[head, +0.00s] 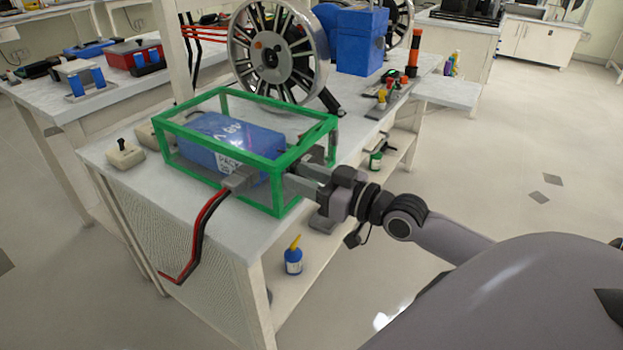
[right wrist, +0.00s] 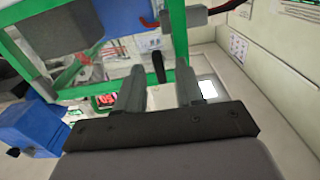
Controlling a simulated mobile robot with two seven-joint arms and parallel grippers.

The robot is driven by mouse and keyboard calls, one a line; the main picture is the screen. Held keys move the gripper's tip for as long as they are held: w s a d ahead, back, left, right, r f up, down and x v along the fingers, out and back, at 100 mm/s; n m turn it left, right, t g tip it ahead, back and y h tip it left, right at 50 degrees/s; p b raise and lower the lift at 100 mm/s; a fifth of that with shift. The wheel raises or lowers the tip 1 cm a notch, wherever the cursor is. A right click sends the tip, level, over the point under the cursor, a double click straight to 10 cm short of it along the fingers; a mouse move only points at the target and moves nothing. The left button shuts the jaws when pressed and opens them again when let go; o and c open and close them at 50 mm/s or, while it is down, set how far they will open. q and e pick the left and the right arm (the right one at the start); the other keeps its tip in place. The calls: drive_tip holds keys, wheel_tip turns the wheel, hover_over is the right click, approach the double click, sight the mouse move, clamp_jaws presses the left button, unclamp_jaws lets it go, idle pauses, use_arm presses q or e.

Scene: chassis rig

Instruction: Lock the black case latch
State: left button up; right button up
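The green-framed case (head: 290,162) holds a blue battery pack (head: 225,148) and sits on the workbench near its front corner. My right gripper (head: 292,178) is at the case's right end, close to the green frame. In the right wrist view my right gripper (right wrist: 160,78) has its two fingers apart with a clear gap. A thin black lever, seemingly the black latch (right wrist: 158,67), shows between the fingertips, with space on both sides. I cannot tell how deep it sits between them. The latch is not clearly visible in the head view. My left gripper is not in view.
A grey connector with red and black cables (head: 205,225) hangs off the case's front. A spoked wheel (head: 275,52) and blue box (head: 360,40) stand behind. A small switch box (head: 124,154) is left of the case. A blue bottle (head: 293,258) stands on the lower shelf.

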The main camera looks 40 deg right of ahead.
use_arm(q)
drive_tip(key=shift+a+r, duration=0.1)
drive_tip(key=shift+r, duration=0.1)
use_arm(e)
drive_tip(key=v, duration=0.7)
idle(0.7)
